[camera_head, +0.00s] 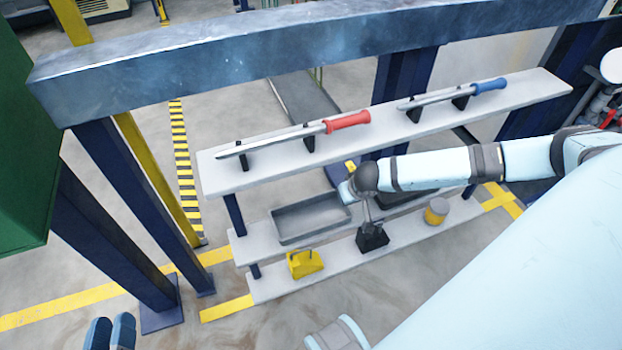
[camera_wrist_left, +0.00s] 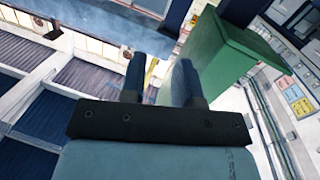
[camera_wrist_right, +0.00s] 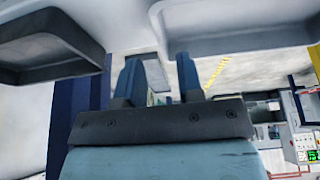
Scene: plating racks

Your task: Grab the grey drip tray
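The grey drip tray (camera_head: 287,238) is a shallow rectangular tray on the middle shelf of the rack in the head view. It also shows in the right wrist view at the upper right (camera_wrist_right: 240,38). My right gripper (camera_wrist_right: 158,78) is by the tray's right end in the head view, mostly hidden by its own wrist. Its fingers are apart with nothing between them. One fingertip appears close to the tray; contact cannot be told. My left gripper (camera_wrist_left: 160,80) is open and empty, low at the left in the head view (camera_head: 110,333), away from the rack.
A darker tray (camera_wrist_right: 50,50) is right of the grey one. The top shelf (camera_head: 530,92) bears a red-handled tool (camera_head: 347,121) and a blue-handled tool (camera_head: 489,86). The bottom shelf holds a yellow object (camera_head: 305,264), a black one (camera_head: 372,239) and a capped cylinder (camera_head: 436,212). A beam (camera_head: 250,55) crosses above.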

